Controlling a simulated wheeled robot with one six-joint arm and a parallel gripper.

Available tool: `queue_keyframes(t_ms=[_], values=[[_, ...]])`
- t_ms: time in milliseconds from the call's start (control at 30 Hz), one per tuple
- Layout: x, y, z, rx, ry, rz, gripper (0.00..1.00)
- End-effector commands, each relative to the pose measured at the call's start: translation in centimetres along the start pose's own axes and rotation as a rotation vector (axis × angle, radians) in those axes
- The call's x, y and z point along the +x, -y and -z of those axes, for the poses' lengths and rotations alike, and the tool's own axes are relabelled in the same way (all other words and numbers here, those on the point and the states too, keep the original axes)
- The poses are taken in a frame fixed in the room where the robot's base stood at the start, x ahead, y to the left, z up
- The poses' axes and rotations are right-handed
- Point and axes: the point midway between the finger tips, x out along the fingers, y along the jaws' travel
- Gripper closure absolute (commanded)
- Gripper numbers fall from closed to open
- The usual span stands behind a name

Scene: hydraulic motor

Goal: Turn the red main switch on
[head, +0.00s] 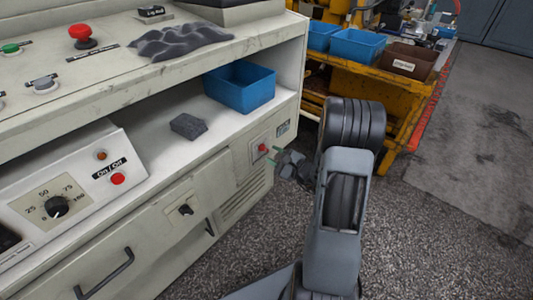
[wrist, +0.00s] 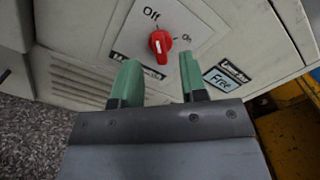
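The red main switch (wrist: 160,42) is a round red knob on a light plate marked "Off" at its upper left and "On" at its right. A short white mark shows on the knob; I cannot tell for sure which label it points to. In the head view the switch (head: 262,148) sits on the cabinet's front, near its right end. My gripper (wrist: 159,60) is open, its two green fingers apart and nothing between them. The fingertips are just short of the knob, one to each side in the wrist view. In the head view my gripper (head: 275,155) is partly hidden behind its wrist.
The cabinet shelf holds a blue bin (head: 240,88) and a dark sponge-like block (head: 188,126). A red button (head: 117,179) is on the left panel. A yellow cart (head: 395,105) stands close behind my arm. Floor at right is clear.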

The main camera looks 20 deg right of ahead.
Motion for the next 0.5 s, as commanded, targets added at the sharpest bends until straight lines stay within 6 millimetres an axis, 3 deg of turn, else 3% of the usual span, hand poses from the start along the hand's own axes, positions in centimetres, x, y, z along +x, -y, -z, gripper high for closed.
queue_keyframes(t_ms=[200,500], values=[[2.7,-0.1,0.0,-0.001,0.002,-0.002,0.61],[3.8,0.0,0.0,0.000,0.000,0.000,0.61]])
